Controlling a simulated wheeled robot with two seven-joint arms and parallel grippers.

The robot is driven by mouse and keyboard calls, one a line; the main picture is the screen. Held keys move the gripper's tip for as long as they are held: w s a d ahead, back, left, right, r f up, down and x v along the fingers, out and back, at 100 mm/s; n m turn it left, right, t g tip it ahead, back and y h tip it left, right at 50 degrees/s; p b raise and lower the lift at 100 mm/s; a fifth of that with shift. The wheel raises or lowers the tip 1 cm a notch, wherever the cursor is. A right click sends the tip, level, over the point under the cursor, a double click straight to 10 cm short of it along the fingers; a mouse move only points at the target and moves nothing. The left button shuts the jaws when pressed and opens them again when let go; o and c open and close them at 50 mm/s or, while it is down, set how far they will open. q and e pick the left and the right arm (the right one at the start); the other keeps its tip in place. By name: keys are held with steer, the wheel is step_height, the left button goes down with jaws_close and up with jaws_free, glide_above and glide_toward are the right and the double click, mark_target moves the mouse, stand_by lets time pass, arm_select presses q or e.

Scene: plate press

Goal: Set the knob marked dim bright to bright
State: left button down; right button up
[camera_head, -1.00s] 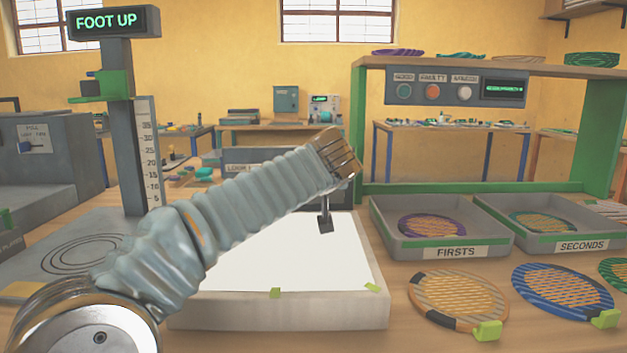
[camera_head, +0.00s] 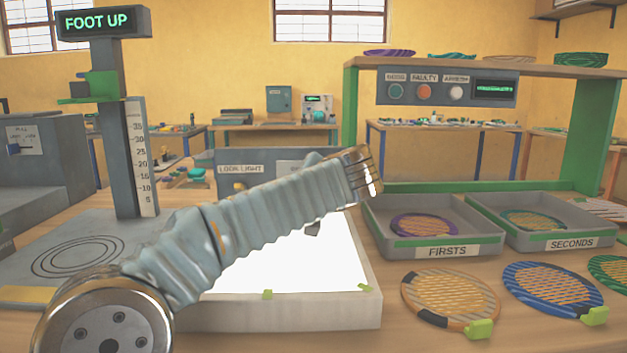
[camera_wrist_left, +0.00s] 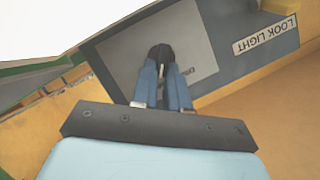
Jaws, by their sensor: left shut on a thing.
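In the left wrist view, my left gripper (camera_wrist_left: 161,82) is shut on a dark knob (camera_wrist_left: 161,52) on a pale plate (camera_wrist_left: 200,52). Part of a word shows beside the fingers, but the fingers hide the rest and I cannot read the knob's setting. The grey panel (camera_wrist_left: 228,25) also carries a LOOK LIGHT label. In the head view, the panel (camera_head: 212,160) stands behind the glowing white light box (camera_head: 325,255). My left arm covers the knob and most of the gripper there. My right gripper is in neither view.
A FIRSTS tray (camera_head: 392,242) and a SECONDS tray (camera_head: 550,243) stand at the right, each holding a disc. Several strung discs, one orange (camera_head: 420,303), lie in front. A gauge post (camera_head: 118,130) with a FOOT UP display stands at the left.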

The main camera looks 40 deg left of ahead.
arm_select(q)
steer(key=shift+a+f, duration=0.15)
steer(key=shift+f, duration=0.05)
steer(key=c, duration=1.3)
jaws_free()
steer(key=shift+o, duration=0.8)
steer(key=shift+w+a+f, duration=0.1)
steer(key=v, duration=1.4)
